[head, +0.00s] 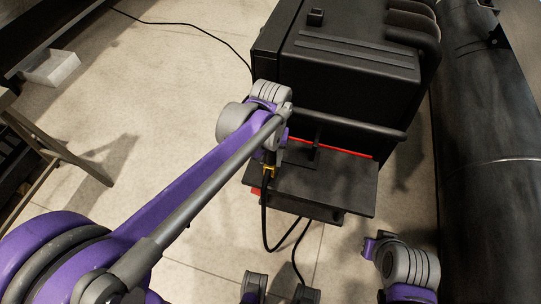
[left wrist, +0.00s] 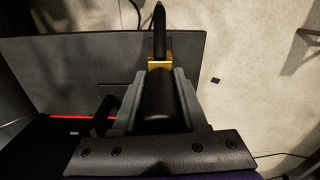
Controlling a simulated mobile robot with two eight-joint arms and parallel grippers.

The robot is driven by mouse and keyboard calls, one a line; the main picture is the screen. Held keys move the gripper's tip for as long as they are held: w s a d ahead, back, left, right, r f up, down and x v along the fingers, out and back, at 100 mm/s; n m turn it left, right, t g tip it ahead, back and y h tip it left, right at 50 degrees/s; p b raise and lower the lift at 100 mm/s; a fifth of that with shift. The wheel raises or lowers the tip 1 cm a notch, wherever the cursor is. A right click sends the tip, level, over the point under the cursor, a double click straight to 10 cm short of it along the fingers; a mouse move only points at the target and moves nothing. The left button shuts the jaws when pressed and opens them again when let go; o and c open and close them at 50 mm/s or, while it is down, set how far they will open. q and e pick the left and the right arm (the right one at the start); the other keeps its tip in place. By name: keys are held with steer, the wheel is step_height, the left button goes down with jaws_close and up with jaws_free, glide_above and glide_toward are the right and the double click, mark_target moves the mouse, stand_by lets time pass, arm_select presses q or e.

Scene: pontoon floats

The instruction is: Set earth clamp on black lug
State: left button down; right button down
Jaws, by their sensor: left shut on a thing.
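My left gripper (left wrist: 160,80) is shut on a black, rounded piece with a brass-yellow collar, which I take to be the earth clamp (left wrist: 158,98). A black stem sticks out beyond the collar. In the head view my left wrist hides most of the gripper, and only the clamp's yellow part (head: 269,169) shows below it, with a black cable hanging down. The clamp is over or beside the dark shelf (head: 335,190) of the black machine; its height is unclear. A short dark post left of my fingers in the left wrist view may be the black lug; I cannot tell.
The black machine (head: 350,75) has a front rail (head: 360,128) and a red strip close to my left wrist. A large dark pipe (head: 495,150) runs along the right. The cable (head: 265,225) loops below the shelf. Pale floor at left is mostly clear; a white tray (head: 50,67) lies there.

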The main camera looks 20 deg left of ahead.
arm_select(q)
steer(key=shift+f+b, duration=0.5)
steer(key=shift+f, duration=0.3)
steer(key=shift+c, duration=1.8)
jaws_free()
steer(key=shift+r, duration=0.1)
step_height(320, 180, up, 11)
steer(key=shift+f+p, duration=0.15)
steer(key=shift+p, duration=0.55)
steer(key=shift+s, duration=0.1)
